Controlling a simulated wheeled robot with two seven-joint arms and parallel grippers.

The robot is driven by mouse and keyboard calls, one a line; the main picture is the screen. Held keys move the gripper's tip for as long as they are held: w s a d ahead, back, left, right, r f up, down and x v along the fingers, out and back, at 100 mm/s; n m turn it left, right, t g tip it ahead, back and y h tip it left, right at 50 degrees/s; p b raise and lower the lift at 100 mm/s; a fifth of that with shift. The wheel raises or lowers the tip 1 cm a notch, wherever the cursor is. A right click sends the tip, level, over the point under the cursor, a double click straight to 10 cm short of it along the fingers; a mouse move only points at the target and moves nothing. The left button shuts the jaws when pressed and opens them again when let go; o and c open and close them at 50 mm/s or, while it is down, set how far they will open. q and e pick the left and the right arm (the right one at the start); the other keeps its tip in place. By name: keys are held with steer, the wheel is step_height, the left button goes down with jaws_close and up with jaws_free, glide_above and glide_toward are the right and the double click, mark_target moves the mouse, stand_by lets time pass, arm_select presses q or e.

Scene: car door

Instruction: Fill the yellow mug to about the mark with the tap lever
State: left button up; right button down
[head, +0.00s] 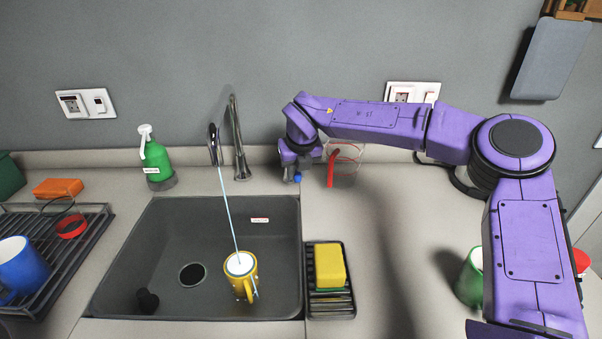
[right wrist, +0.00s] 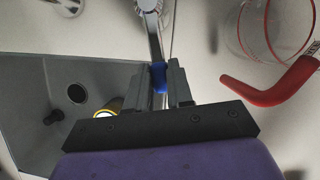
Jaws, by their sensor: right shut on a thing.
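The yellow mug (head: 248,288) stands upright in the grey sink, and its inside looks white. A thin pale-blue stream (head: 229,205) runs from the tap spout (head: 213,148) down into it. The water level and any mark inside cannot be made out. A thin bluish streak shows at the mug's right side. The blue-tipped tap lever (right wrist: 158,76) is between the fingers of my right gripper (right wrist: 163,82), which is shut on it. In the head view my right gripper (head: 294,172) is right of the tap, at the lever's blue tip. My left gripper is out of view.
A glass jug with a red handle (head: 330,170) stands just right of my right gripper. A sponge (head: 329,265) lies on a rack (head: 343,303) beside the sink (head: 150,235). A green bottle (head: 156,160) stands behind it. A dish rack (head: 90,248) with a blue mug (head: 20,265) is at left.

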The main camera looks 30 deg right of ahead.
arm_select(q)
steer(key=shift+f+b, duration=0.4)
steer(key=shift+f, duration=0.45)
arm_select(e)
steer(key=m, duration=0.1)
steer(key=a+m, duration=0.1)
steer(key=a+m+h, duration=0.1)
steer(key=shift+w+f+g, duration=0.15)
steer(key=shift+w+g, duration=0.1)
steer(key=shift+g, duration=0.05)
steer(key=c, duration=1)
jaws_free()
steer(key=shift+w+a, duration=0.1)
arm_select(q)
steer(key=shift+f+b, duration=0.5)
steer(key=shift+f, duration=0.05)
arm_select(e)
steer(key=v, duration=1)
steer(key=shift+r, duration=0.25)
steer(key=shift+a, duration=0.15)
